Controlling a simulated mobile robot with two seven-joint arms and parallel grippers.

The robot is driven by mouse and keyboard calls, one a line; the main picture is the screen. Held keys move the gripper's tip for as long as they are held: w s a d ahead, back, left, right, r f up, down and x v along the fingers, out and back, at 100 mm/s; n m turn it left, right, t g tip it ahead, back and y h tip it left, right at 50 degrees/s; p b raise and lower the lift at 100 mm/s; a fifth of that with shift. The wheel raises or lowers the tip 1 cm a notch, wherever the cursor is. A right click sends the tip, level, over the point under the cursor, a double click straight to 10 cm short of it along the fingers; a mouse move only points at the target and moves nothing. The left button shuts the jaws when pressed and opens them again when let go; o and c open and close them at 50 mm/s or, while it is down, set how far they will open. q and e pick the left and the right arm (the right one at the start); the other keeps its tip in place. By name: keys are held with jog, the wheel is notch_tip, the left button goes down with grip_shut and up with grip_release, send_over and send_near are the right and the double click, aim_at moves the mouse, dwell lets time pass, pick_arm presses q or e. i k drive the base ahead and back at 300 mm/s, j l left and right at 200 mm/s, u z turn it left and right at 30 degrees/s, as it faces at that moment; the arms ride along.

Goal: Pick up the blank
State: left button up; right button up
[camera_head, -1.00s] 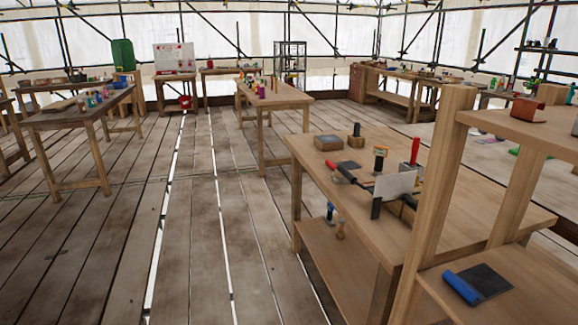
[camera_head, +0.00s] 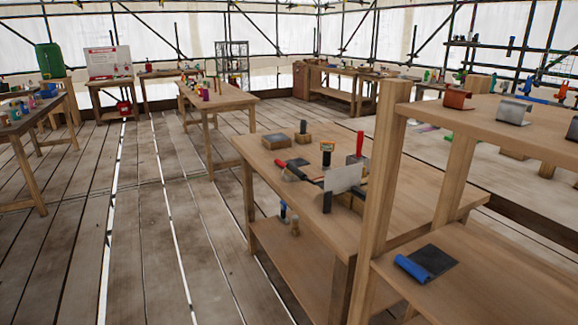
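I cannot tell for sure which thing is the blank. A pale grey flat plate (camera_head: 342,179) stands tilted among tools on the near wooden workbench (camera_head: 420,190). A small dark flat sheet lies behind it on the bench, partly covered by a red-handled tool (camera_head: 280,163). Another dark flat sheet (camera_head: 433,260) with a blue roll (camera_head: 410,268) at its left edge lies on the lower shelf at the right. Neither of my grippers is in view.
A wooden shelf post (camera_head: 380,200) stands in front of the bench's right part. The upper shelf (camera_head: 480,120) holds a copper-coloured curved piece (camera_head: 458,98) and a silver one (camera_head: 513,112). Plank floor (camera_head: 160,240) is open on the left. A long table (camera_head: 215,97) stands farther back.

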aim_at(298, 161)
jog(key=z, duration=0.3)
jog(key=i+j+z, duration=0.15)
jog(key=j+z, duration=0.2)
jog(key=i+j+z, duration=0.15)
jog(key=z, duration=0.2)
jog(key=j+z, duration=0.15)
jog(key=j, duration=0.25)
jog(key=i+j+z, duration=0.1)
jog(key=j, duration=0.35)
jog(key=i+j, duration=0.1)
jog(key=j, duration=0.4)
jog(key=i+j+z, duration=0.1)
jog(key=j, duration=0.95)
jog(key=i+z, duration=0.05)
